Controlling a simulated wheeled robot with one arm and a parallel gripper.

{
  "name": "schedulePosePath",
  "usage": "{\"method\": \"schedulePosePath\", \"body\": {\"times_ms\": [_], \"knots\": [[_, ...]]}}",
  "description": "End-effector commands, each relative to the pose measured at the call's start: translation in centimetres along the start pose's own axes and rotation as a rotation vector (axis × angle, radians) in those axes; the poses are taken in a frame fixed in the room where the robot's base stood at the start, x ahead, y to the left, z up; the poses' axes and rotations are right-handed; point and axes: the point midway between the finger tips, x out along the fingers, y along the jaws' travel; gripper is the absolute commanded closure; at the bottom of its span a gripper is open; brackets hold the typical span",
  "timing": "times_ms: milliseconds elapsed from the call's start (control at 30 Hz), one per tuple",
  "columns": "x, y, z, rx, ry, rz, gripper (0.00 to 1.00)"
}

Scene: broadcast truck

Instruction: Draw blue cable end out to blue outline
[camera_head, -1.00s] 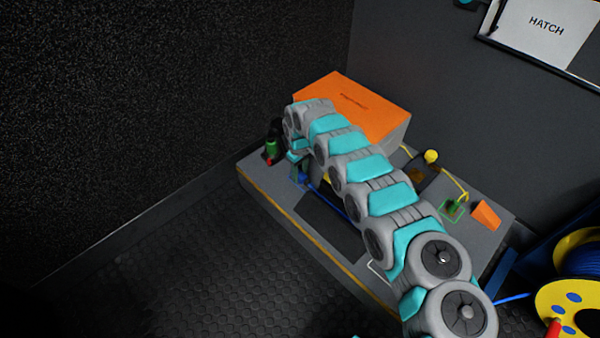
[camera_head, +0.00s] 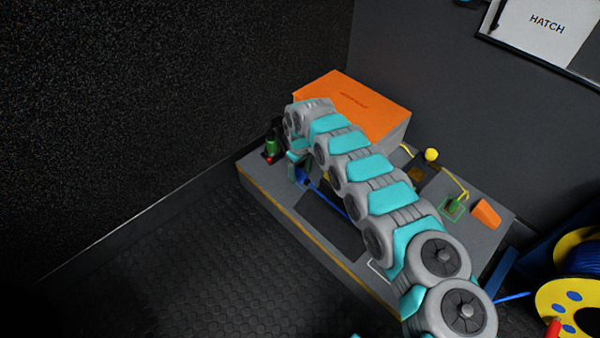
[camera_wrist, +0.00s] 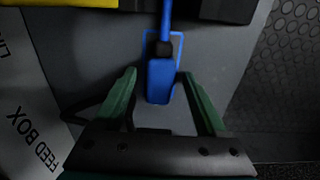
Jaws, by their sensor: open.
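The blue cable end (camera_wrist: 159,82) is a blue block plug with a black collar, lying on the grey bench top in the wrist view. The blue cable runs from it toward the top of that view. The blue outline (camera_wrist: 181,38) shows around the collar and beside the plug; the plug's tail reaches past it toward my gripper. My gripper (camera_wrist: 158,74) is open, with one green finger on each side of the plug and gaps between. In the head view the blue cable (camera_head: 336,193) runs along the bench, partly hidden by my arm.
An orange-topped box (camera_head: 352,100) stands at the back of the bench (camera_head: 483,240). A green connector (camera_head: 271,147) stands at the bench's left end. A yellow cable, a green outline (camera_head: 452,207) and an orange wedge (camera_head: 486,213) are at the right. A cable reel (camera_head: 575,301) stands beyond.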

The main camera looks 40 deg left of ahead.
Motion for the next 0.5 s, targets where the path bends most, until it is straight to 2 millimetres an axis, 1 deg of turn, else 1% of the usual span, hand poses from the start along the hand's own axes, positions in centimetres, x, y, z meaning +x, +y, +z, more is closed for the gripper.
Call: {"method": "schedulePosePath", "body": {"times_ms": [167,267,367,500], "knots": [[-0.5,0.1,0.0,0.0,0.001,0.001,0.26],[-1.5,0.1,0.0,0.001,0.001,0.001,0.26],[-2.9,0.1,0.0,0.002,0.0,0.001,0.26],[-5.2,0.1,0.0,0.001,0.001,0.001,0.26]]}}
